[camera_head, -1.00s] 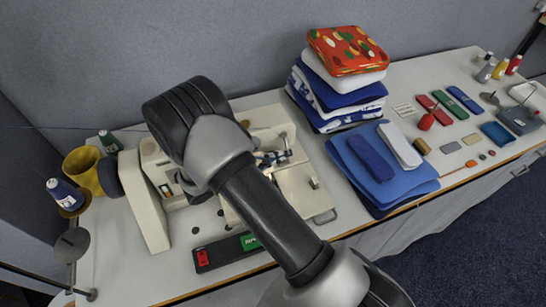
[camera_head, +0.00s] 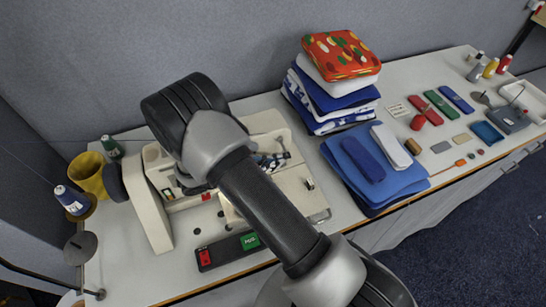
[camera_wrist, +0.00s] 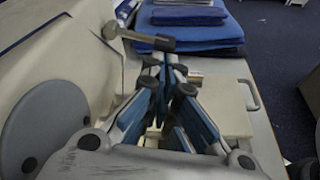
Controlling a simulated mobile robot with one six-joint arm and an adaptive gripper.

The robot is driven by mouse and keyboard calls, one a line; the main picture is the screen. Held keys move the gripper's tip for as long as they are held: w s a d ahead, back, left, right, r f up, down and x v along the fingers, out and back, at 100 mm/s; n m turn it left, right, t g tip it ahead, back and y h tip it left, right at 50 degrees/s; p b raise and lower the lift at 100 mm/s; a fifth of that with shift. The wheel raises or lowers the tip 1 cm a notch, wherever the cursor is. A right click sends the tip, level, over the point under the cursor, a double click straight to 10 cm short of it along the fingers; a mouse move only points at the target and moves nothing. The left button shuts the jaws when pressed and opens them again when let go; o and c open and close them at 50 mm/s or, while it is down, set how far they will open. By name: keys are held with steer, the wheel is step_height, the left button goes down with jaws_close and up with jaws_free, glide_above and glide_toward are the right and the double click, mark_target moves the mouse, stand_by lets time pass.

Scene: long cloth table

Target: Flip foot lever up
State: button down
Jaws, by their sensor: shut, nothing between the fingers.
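The cream sewing machine (camera_head: 150,205) stands at the left of the table, partly hidden behind my arm in the head view. In the wrist view its cream body (camera_wrist: 95,45) fills the left side. A lever with a dark grey cylindrical end (camera_wrist: 150,41) sticks out from that body; I cannot be sure that it is the foot lever. My gripper (camera_wrist: 168,65), with blue-sided fingers, is shut and empty. Its tips appear just below the lever's end; whether they touch cannot be told. In the head view my gripper (camera_head: 270,160) shows only partly beyond my forearm.
Folded blue cloths (camera_head: 395,185) and a cloth stack (camera_head: 330,95) lie right of the machine. A yellow cup (camera_head: 88,175) and thread spools (camera_head: 72,200) stand at left. A dark switch box (camera_head: 228,249) lies at the front edge. Small items fill the right end.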

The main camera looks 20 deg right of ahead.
steer(key=shift+s+r+n+g+p, duration=0.3)
steer(key=shift+r+n+g, duration=0.1)
steer(key=shift+n, duration=0.2)
steer(key=shift+s+r+p, duration=0.35)
steer(key=shift+s+p, duration=0.05)
steer(key=shift+s, duration=0.25)
steer(key=v, duration=1.2)
steer(key=shift+r, duration=0.15)
